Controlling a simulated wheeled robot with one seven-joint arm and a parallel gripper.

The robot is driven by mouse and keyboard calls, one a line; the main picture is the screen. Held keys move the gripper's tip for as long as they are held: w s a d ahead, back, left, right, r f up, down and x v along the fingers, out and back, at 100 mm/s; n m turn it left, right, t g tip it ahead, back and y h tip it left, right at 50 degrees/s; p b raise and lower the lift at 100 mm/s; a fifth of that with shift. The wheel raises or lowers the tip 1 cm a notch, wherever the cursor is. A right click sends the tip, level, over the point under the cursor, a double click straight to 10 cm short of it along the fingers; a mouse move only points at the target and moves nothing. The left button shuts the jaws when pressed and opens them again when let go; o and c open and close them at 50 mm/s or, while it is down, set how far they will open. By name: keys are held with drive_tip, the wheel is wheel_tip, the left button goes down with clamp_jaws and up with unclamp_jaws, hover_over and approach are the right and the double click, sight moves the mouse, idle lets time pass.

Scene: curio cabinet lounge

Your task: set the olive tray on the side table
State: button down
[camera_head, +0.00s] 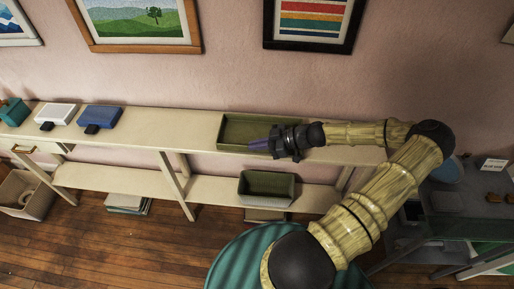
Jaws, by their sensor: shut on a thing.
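An olive tray (232,124), shallow and rectangular, is at the top of the long cream console in the head view. My gripper (259,145) reaches in from the right and is shut on the tray's near side. The tray looks level; I cannot tell whether it rests on the console or is just above it. My gripper covers part of its near right side. A teal round surface (240,262) shows at the bottom, partly behind my arm; I cannot tell whether it is the side table.
The cream console (150,138) carries a blue box (101,115), a white box (56,113) and a teal object (13,110) at left. A deeper olive bin (267,187) is on its lower shelf. A dark grey shelf (455,225) stands at right. Wood floor (120,245) is open at lower left.

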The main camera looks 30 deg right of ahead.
drive_tip(key=shift+f, duration=1.05)
drive_tip(key=shift+f, duration=0.15)
drive_tip(key=c, duration=1.6)
unclamp_jaws()
drive_tip(key=b+v, duration=0.2)
drive_tip(key=v, duration=1)
drive_tip(key=shift+r, duration=0.25)
